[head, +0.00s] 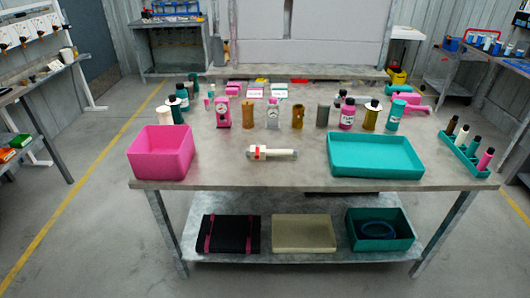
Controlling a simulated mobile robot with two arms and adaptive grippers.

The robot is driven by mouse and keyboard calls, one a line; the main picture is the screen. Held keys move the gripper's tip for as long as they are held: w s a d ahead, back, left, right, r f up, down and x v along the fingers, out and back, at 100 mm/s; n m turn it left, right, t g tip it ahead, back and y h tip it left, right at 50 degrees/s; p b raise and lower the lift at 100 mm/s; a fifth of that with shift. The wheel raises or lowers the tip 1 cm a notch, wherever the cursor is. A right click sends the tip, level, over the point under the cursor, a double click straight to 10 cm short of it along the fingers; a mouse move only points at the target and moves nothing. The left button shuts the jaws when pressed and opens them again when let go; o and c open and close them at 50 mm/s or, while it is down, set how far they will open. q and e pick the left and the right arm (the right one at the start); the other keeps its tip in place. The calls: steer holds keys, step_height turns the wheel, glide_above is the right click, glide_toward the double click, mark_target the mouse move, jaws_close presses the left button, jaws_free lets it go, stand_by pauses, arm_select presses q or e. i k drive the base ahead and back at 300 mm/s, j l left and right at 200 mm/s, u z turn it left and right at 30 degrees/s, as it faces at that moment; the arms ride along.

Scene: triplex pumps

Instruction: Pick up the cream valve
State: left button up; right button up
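The cream valve (272,153) lies on its side near the front middle of the grey table (240,177), with a red and white mark near its left end. A thinner grey-looking part shows at its right end. It lies apart from the pink bin on its left and the teal tray on its right. Neither of my grippers shows in the head view.
A pink bin (161,152) stands at the table's front left and a teal tray (376,154) at the right. A teal rack (466,155) with several bottles sits at the right edge. Several bottles and pump parts line the back. The table around the valve is clear.

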mark_target(250, 152)
steer(key=i, duration=1.5)
